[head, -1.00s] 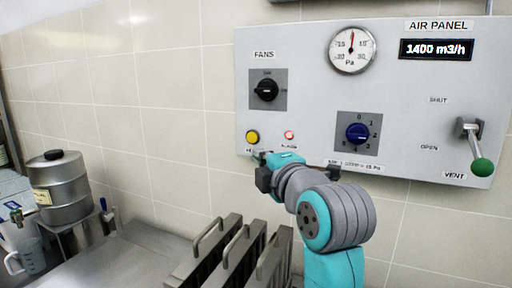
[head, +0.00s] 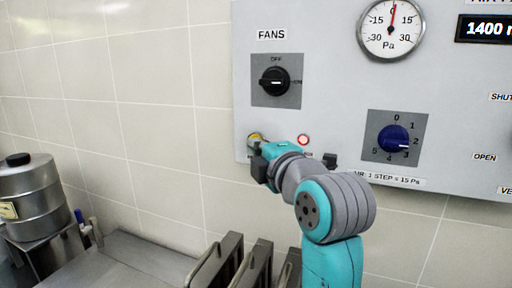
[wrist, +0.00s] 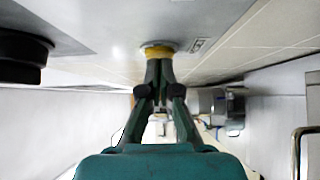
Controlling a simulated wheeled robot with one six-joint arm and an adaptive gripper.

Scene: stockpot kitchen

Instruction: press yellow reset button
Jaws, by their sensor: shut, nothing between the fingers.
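My gripper (head: 256,147) is shut and empty at the panel's lower left. In the wrist view the yellow button (wrist: 158,50) sits right at the closed fingertips (wrist: 159,62). The tips overlap its near edge in the picture and look to be at or touching it. I cannot tell whether it is pressed in.
A black fans knob (head: 274,81) is above the button. A small red alarm light (head: 303,140) and a blue selector knob (head: 394,138) are to the right. Metal racks with handles (head: 235,262) stand below. A steel container (head: 28,196) is at the left.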

